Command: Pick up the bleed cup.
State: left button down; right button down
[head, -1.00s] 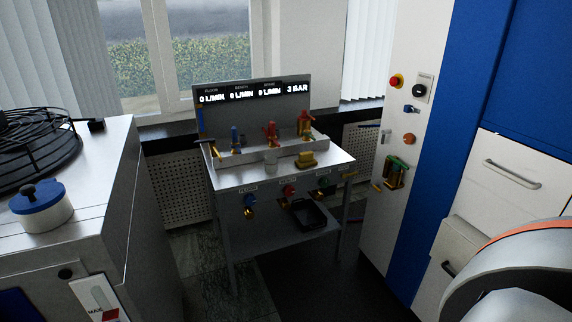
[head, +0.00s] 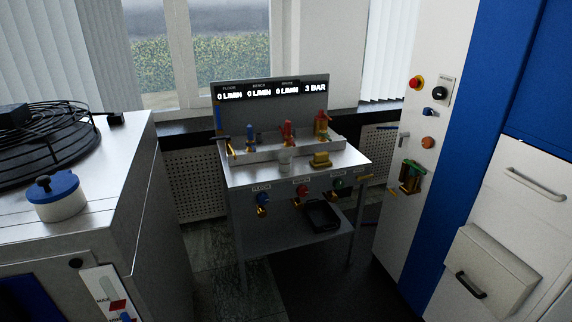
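A small clear cup (head: 286,160), which looks like the bleed cup, stands upright on the steel bench (head: 250,176) in the middle of the head view. It stands in front of the red valve (head: 287,135) and left of a brass block (head: 320,161). Nothing holds it. Neither of my grippers is in view.
A black tray (head: 322,216) sits on the bench's lower shelf. A grey machine (head: 110,215) with a blue-lidded pot (head: 56,196) stands at the left. A white panel (head: 402,218) and drawer cabinet (head: 540,180) bound the right. Dark floor in front of the bench looks clear.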

aim_at(285, 158)
jog(key=i+l, duration=0.25)
jog(key=i, duration=0.2)
jog(key=i+l, duration=0.25)
jog(key=i, duration=0.2)
